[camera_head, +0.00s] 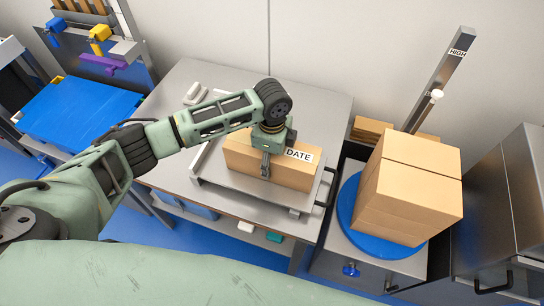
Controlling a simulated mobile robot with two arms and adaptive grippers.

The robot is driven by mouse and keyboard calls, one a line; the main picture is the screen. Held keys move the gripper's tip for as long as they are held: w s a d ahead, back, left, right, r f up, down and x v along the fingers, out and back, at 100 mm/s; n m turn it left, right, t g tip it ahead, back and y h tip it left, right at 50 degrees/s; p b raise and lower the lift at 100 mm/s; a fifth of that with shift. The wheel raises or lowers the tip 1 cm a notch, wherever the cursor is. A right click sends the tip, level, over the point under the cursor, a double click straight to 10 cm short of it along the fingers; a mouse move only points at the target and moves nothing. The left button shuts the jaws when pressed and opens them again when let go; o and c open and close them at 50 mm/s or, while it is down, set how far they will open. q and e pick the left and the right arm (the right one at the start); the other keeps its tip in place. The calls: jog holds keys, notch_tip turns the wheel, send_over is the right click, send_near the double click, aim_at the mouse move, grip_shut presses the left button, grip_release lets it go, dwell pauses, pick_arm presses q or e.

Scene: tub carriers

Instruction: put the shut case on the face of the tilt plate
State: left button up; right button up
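A brown carton (238,155) with a white "DATE" label stands on a low metal plate (240,200) with a dark handle, on the grey bench. My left gripper (266,164) comes down over this carton, a finger showing in front of its near face. The view does not show whether the fingers are open or shut, or whether they touch the carton. A larger shut brown case (410,190) sits on a round blue disc (348,206) to the right. I cannot tell for certain which carton is the task's case. My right gripper is out of view.
A metal post (440,75) marked "HIGH" rises behind the blue disc. A steel cabinet (500,200) stands at the far right, a blue-topped table (75,112) at the left. Small blocks (272,237) lie on a lower shelf.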

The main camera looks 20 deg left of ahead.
pick_arm(q)
jog(key=o, duration=1.7)
jog(key=shift+f, duration=0.1)
jog(key=shift+c, duration=0.2)
jog(key=o, duration=0.4)
jog(key=shift+o, duration=0.2)
notch_tip(320, 180, up, 12)
jog(key=shift+r+b, duration=0.15)
jog(key=shift+b, duration=0.3)
jog(key=shift+s, duration=0.15)
